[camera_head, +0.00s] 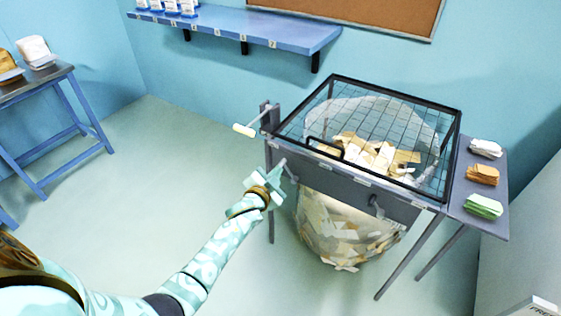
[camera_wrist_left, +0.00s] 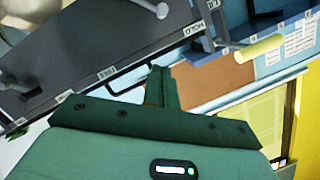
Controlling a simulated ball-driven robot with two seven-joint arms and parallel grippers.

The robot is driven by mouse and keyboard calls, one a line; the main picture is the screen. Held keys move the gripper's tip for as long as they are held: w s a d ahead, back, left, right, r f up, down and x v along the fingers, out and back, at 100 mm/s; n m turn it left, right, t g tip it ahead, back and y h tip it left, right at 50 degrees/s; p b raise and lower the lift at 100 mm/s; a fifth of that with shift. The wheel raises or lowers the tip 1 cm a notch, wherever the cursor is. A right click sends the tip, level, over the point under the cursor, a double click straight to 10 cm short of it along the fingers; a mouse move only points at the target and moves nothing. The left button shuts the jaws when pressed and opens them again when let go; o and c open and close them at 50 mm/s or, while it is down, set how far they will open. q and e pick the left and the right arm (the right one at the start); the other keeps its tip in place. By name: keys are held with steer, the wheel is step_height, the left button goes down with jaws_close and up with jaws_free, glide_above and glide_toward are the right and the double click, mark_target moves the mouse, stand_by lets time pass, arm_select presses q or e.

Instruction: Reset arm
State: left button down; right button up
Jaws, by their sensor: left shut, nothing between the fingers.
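My left arm reaches in from the lower left in the head view. Its left gripper (camera_head: 281,165) is in front of the left end of the grey stand (camera_head: 360,187), beside the front panel. The gripper's fingers are together with nothing between them; they also show dark green in the left wrist view (camera_wrist_left: 161,86). A crank with a pale handle (camera_head: 244,130) sticks out from the stand's left side, above and left of the gripper. In the left wrist view a pale yellow handle (camera_wrist_left: 258,49) shows to the right of the fingers, apart from them. My right gripper is not in view.
A black-framed mesh lid (camera_head: 458,150) covers the stand, with paper pieces (camera_head: 370,155) below it. A clear bag (camera_head: 345,235) of scraps hangs underneath. A side shelf (camera_head: 487,222) holds stacked bundles. A blue wall shelf (camera_head: 260,27) and a left table (camera_head: 40,77) stand apart. Floor left is clear.

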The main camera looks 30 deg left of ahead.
arm_select(q)
steer(key=shift+v, duration=0.95)
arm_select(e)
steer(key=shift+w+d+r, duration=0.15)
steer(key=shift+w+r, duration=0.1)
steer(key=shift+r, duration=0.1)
